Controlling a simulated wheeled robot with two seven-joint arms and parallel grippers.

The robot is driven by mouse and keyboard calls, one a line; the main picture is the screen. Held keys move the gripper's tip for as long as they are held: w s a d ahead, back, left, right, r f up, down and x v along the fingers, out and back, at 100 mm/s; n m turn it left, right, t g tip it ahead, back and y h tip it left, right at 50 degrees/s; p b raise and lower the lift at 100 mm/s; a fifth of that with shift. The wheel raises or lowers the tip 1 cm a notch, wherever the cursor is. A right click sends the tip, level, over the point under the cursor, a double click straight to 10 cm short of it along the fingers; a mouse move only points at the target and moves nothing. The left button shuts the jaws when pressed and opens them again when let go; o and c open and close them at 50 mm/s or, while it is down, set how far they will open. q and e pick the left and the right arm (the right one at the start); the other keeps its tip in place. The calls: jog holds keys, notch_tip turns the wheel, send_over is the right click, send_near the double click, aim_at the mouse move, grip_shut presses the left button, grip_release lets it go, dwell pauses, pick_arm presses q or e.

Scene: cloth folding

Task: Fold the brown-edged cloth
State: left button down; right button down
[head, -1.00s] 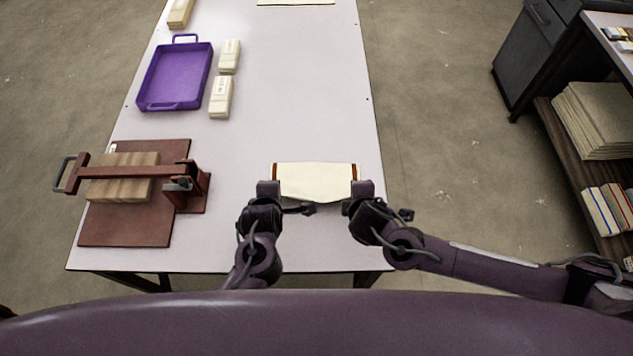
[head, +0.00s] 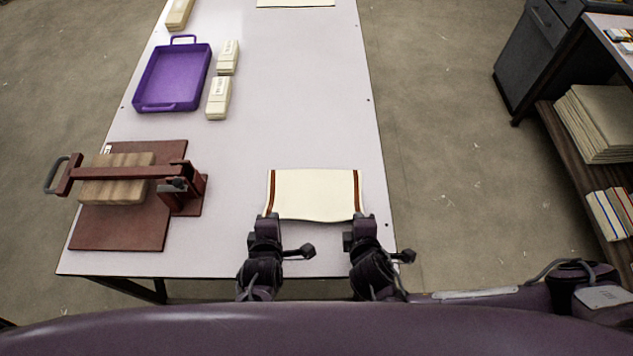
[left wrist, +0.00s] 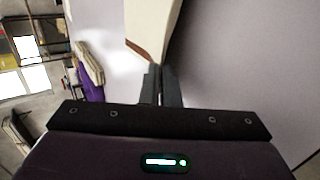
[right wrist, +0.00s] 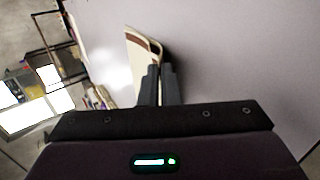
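The cream cloth with brown edge bands (head: 314,194) is near the table's front, at the middle right in the head view. Its brown bands run along its left and right sides, and its near edge curves. My left gripper (head: 266,218) is at the near left corner. The left wrist view shows its fingers (left wrist: 160,76) shut on the cloth's brown-banded corner (left wrist: 150,28). My right gripper (head: 360,217) is at the near right corner. The right wrist view shows its fingers (right wrist: 160,76) shut on that corner of the cloth (right wrist: 143,45). The cloth's underside is hidden.
A brown press board (head: 120,230) with a clamp and a wooden block (head: 105,190) stands left on the table (head: 270,120). Farther back are a purple tray (head: 172,78) and cream blocks (head: 218,98). Another cloth (head: 296,3) lies at the far edge. The table's middle is clear.

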pick_arm(q)
jog(key=c, duration=1.3)
grip_release()
pick_arm(e)
jog(key=c, duration=1.3)
grip_release()
pick_arm(q)
jog(key=s+r, duration=0.2)
jog(key=r, duration=0.1)
jog(key=s+r, duration=0.2)
jog(key=r, duration=0.1)
jog(key=s+r, duration=0.2)
jog(key=r, duration=0.1)
pick_arm(e)
jog(key=s+r, duration=0.2)
jog(key=r, duration=0.1)
jog(key=s+r, duration=0.2)
jog(key=r, duration=0.1)
jog(key=s+r, duration=0.2)
jog(key=r, duration=0.1)
pick_arm(q)
jog(key=shift+s, duration=0.1)
pick_arm(e)
jog(key=shift+s, duration=0.1)
